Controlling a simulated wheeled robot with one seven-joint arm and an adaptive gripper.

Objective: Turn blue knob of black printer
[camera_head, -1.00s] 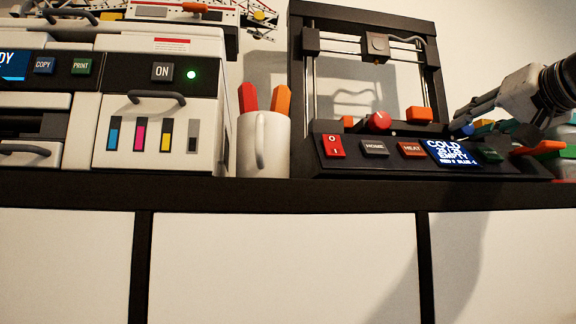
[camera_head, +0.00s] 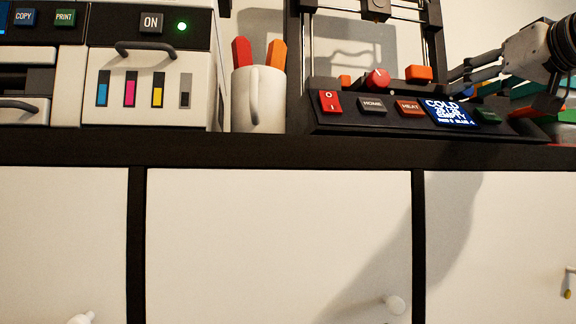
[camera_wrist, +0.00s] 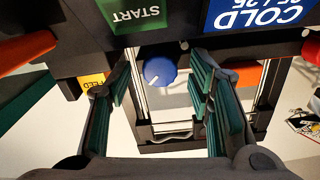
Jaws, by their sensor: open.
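The black printer (camera_head: 340,118) stands on the dark shelf at the right in the head view, with a red knob (camera_head: 377,79) and a small display (camera_head: 451,112). Its blue knob (camera_head: 467,91) is partly hidden by my gripper (camera_head: 459,82), which reaches in from the right. In the wrist view, which shows the printer upside down, the blue knob (camera_wrist: 160,73) lies between the two spread fingers of my gripper (camera_wrist: 161,70). A gap shows on both sides, so the fingers do not appear to touch it. The knob has a pale mark on its lower edge.
A green START button (camera_wrist: 139,14) sits beside the display, close to my fingers. Red and green items stand at the printer's right. A white mug (camera_head: 257,100) with coloured sticks stands left of it, and a white printer (camera_head: 150,60) stands farther left. White cabinet fronts are below.

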